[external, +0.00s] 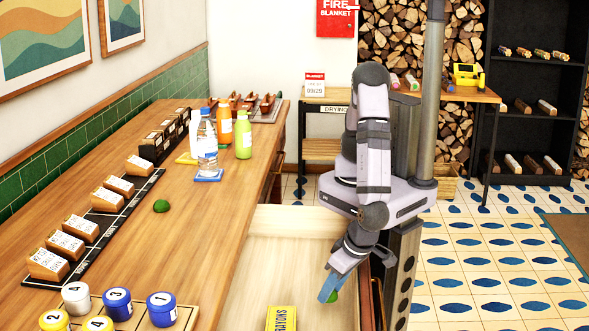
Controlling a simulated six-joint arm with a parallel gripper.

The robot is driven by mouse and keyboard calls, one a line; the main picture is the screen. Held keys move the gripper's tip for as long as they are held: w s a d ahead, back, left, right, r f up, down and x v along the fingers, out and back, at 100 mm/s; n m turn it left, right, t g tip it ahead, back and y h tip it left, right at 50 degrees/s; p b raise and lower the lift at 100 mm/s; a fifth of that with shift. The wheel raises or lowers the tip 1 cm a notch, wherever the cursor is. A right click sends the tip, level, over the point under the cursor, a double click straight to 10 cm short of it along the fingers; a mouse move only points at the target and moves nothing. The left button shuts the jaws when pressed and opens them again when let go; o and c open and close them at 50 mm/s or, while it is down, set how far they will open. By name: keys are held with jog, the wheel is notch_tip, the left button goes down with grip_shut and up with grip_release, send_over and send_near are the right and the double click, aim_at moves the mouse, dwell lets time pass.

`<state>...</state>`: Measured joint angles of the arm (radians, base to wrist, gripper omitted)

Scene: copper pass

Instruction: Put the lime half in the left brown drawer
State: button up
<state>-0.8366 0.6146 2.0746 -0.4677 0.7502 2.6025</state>
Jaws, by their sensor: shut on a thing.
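My gripper (331,288) points down over the open drawer and is shut on a small green piece that looks like the lime half (334,297). Only part of it shows past the blue fingers. The open drawer (262,262) has a pale wooden inside and lies along the counter's right side. The held piece is over the drawer's right part; I cannot tell whether it touches the bottom. Another green, domed piece (161,206) lies on the counter, apart from my gripper.
A yellow box (282,318) lies in the drawer at the front. Numbered pots (118,304) and a row of card holders (82,228) are at left.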

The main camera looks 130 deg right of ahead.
jog(key=shift+f+b, duration=0.55)
jog(key=o, duration=0.4)
jog(key=shift+r, duration=0.2)
jog(key=shift+r+p, duration=0.45)
jog(key=shift+p, duration=0.35)
jog(key=v, duration=1.2)
jog(key=shift+b, duration=0.4)
